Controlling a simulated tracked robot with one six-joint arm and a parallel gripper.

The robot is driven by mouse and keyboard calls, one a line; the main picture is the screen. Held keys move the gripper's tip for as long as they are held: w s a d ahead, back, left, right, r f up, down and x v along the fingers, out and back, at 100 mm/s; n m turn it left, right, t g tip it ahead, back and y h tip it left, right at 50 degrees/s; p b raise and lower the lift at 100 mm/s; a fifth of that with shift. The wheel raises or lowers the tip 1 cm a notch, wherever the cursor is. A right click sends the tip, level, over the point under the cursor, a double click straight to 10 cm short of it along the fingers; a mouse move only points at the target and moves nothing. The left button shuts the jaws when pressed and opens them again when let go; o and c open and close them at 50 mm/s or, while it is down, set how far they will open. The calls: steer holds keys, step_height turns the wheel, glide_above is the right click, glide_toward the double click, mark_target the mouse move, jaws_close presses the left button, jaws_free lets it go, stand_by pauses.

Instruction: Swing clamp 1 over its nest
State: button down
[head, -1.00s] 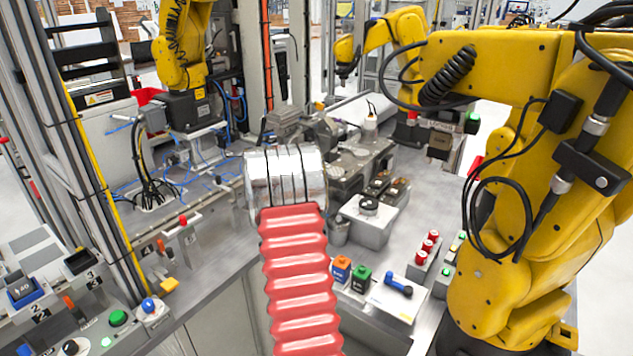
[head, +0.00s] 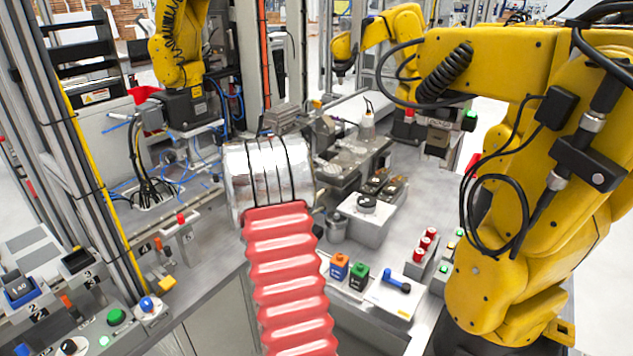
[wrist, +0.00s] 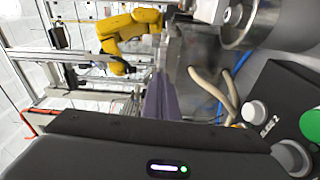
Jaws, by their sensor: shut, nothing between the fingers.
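My arm, with its red ribbed sleeve and silver cuff, crosses the middle of the head view; my gripper's fingers are hidden there. In the wrist view my gripper (wrist: 158,97) appears as a narrow purple-grey form above the dark housing, shut with nothing visible in it. On the left bench in the head view are small numbered fixtures. One has a red-tipped lever (head: 181,219), another an orange-tipped lever (head: 68,303). I cannot make out which is clamp 1 or its nest, nor the clamp's position.
A large yellow arm (head: 490,70) stands at the right, another yellow arm (head: 180,50) at the back left. The bench holds a blue-handled tool (head: 397,286), orange and green blocks, and red-capped cylinders (head: 426,243). A green button (head: 116,317) sits at the front left.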

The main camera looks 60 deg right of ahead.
steer(key=a, duration=0.7)
steer(key=shift+s+a, duration=0.25)
steer(key=shift+a, duration=0.15)
steer(key=shift+f, duration=0.15)
steer(key=s+a+r+m+g+y, duration=0.2)
steer(key=s+a+r+y, duration=0.15)
steer(key=a, duration=0.35)
steer(key=s+a+r+m+g+y, duration=0.1)
steer(key=s+a+r+g+y, duration=0.1)
steer(key=s+a, duration=0.4)
steer(key=s+a+n+t+y, duration=0.1)
steer(key=a+t+y, duration=0.3)
steer(key=a, duration=1.5)
steer(key=s+a+r+n+t+y, duration=0.1)
steer(key=a+t+y, duration=0.3)
steer(key=a, duration=1.4)
steer(key=n+y, duration=0.1)
steer(key=y, duration=0.3)
steer(key=shift+s+a+y, duration=0.2)
steer(key=shift+a+y, duration=0.15)
steer(key=shift+a, duration=0.05)
steer(key=shift+w+r, duration=0.1)
steer(key=shift+w, duration=0.05)
